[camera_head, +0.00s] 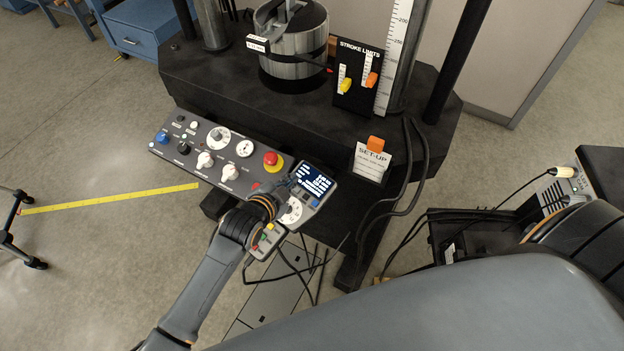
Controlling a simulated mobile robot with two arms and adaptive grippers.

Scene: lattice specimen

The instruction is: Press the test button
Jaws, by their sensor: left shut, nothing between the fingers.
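The grey control panel (228,150) runs along the front of the black test machine. It carries a red mushroom button (270,159) on a yellow base, several white knobs, a blue button (163,137) and small black and white buttons. I cannot read which one is the test button. My left gripper (288,184) is shut and empty at the panel's right end, beside the lit display (315,181) and right of the red mushroom button. My gripper and wrist hide part of the panel there; contact cannot be told. My right gripper is out of view.
A small box with coloured buttons (267,240) shows beside my left wrist. A white SET-UP card (371,160) and black cables (413,175) lie right of the display. A metal cylinder (292,50) stands on the machine. Floor left of the panel is open, with yellow tape (110,199).

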